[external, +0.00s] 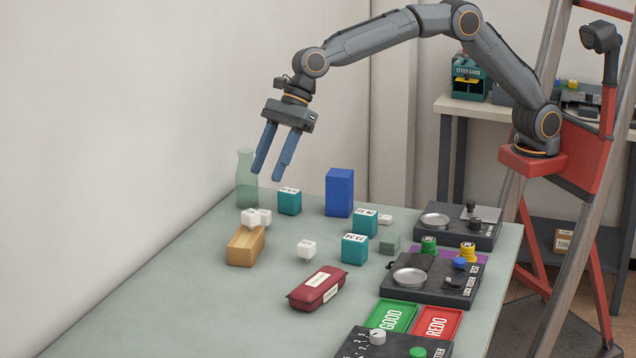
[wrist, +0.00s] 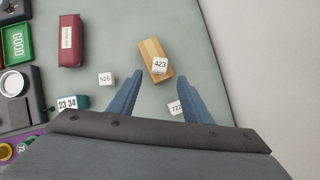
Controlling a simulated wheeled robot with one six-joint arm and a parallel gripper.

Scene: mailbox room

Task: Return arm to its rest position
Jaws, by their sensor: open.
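My gripper (external: 274,152) is open, with its two blue fingers pointing down above the far left part of the table (external: 150,290). Nothing is between the fingers, and they touch nothing that I can see. My arm reaches out from its red mount at the right, raised well over the table. In the wrist view my gripper (wrist: 158,92) shows its fingers apart, with a wooden block (wrist: 150,54) beyond them. A white cube marked 423 (wrist: 160,65) sits on that block.
A green bottle (external: 246,180), teal boxes (external: 289,201) and a blue box (external: 339,193) stand near the gripper. A red case (external: 317,289), a green GOOD tray (external: 391,318), a red REDO tray (external: 438,323) and dark devices (external: 432,279) lie nearer. The table's left front is clear.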

